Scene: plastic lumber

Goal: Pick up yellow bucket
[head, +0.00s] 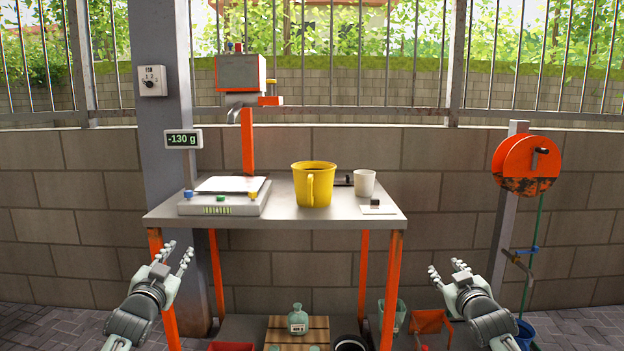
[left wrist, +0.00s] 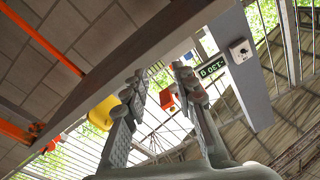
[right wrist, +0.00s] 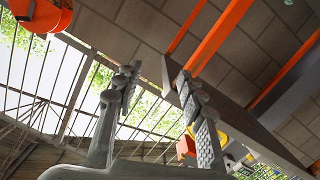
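The yellow bucket (head: 322,188) stands upright on the metal table (head: 290,216), near its middle, with its handle facing me. Part of it shows in the left wrist view (left wrist: 101,114) behind the table edge. My left gripper (head: 176,256) is open and empty, in front of the table's left end and below the tabletop. My right gripper (head: 447,270) is open and empty, beyond the table's right end and also lower than the top. Both are well apart from the bucket. The wrist views show the fingers spread with nothing between them.
A scale (head: 226,203) lies left of the bucket, and a white cup (head: 364,183) stands right of it. A grey and orange machine (head: 241,73) rises behind the scale. An orange reel (head: 525,166) is at right. A bottle (head: 297,320) stands on the lower shelf.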

